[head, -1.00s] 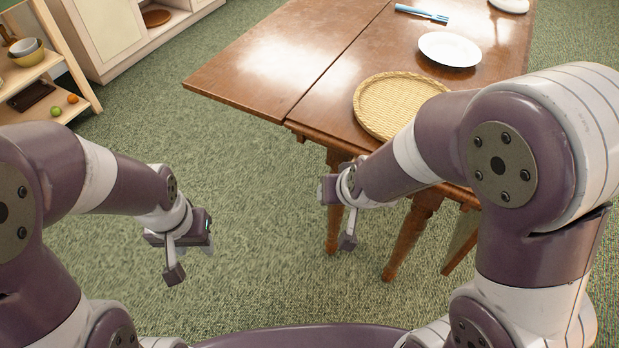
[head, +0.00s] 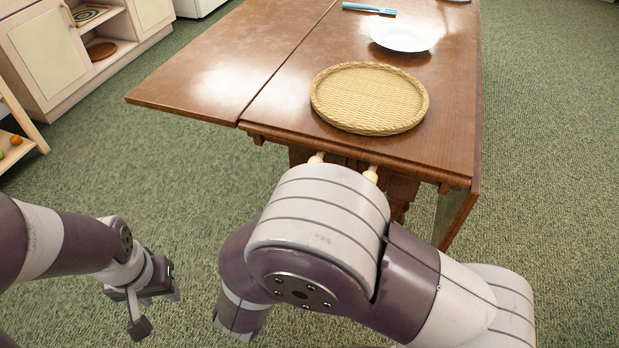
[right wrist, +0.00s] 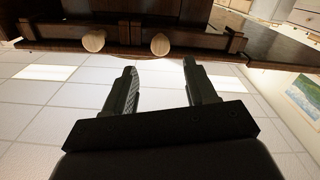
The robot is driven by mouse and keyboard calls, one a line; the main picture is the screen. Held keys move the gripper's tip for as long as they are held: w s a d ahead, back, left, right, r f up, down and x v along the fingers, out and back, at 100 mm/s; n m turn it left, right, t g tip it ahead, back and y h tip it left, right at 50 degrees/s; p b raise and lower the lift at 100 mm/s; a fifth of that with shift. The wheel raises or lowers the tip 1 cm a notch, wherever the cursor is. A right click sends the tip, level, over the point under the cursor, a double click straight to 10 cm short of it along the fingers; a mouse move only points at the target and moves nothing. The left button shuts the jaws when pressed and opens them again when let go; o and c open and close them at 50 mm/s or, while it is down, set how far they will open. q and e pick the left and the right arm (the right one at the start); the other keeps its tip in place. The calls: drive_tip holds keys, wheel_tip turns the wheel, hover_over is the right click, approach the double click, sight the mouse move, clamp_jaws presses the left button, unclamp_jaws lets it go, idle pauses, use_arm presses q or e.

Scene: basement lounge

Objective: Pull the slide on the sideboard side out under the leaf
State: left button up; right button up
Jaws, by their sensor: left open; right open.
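The wooden table's left leaf (head: 225,65) is up, level with the top, on the side of the cream sideboard (head: 45,55). Two pale round knobs show under the table's near end, a left knob (head: 317,158) and a right knob (head: 371,174). Both also show in the right wrist view, one at left (right wrist: 93,40) and one near the middle (right wrist: 160,44). My right gripper (right wrist: 160,68) is open and empty, its fingertips short of the knobs, roughly in line with the middle one. My own arm hides it in the head view. My left gripper (head: 158,308) is open and empty, low at left.
A round woven tray (head: 369,98), a white plate (head: 404,37) and a blue utensil (head: 369,9) lie on the tabletop. A wooden shelf with fruit (head: 15,142) stands at the left edge. Green carpet is clear left of the table.

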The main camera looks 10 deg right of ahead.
use_arm(q)
wheel_tip(320, 180, down, 2)
drive_tip(key=shift+f+b, duration=0.2)
drive_tip(key=shift+b, duration=0.65)
use_arm(e)
drive_tip(key=x, duration=0.7)
